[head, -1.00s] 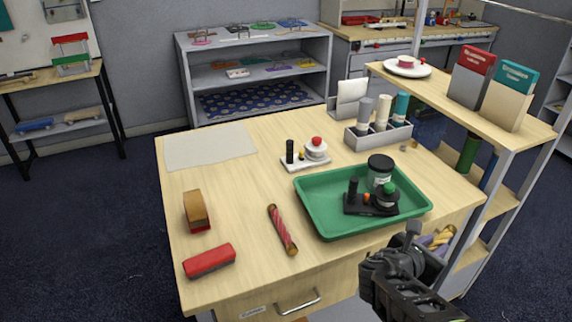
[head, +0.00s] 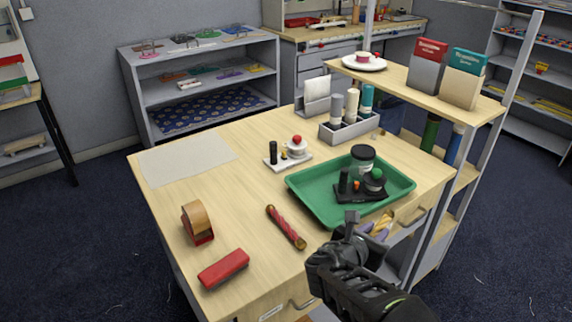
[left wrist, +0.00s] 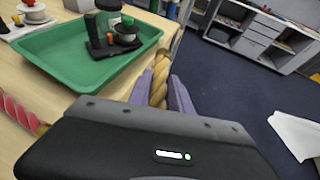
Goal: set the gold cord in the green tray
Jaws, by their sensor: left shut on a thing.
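The green tray (head: 318,203) lies on the table near its right side. It holds a black stand (head: 352,192) with small parts and a dark-lidded jar (head: 362,160). My left gripper (head: 376,230) is at the table's near right edge, close to the tray's near side. Its purple fingers are shut on the twisted gold cord (head: 386,222). In the left wrist view the gold cord (left wrist: 160,80) stands between the fingers, to the right of the tray (left wrist: 70,72) and apart from it. The cord's lower part is hidden by the gripper body. My right gripper is not in view.
A red-pink twisted cord (head: 286,227) lies left of the tray. A red block (head: 224,268), a wooden brush-like block (head: 197,222) and a white stand (head: 288,160) are also on the table. A grey bottle holder (head: 345,132) and a raised shelf (head: 400,82) border the tray's far side.

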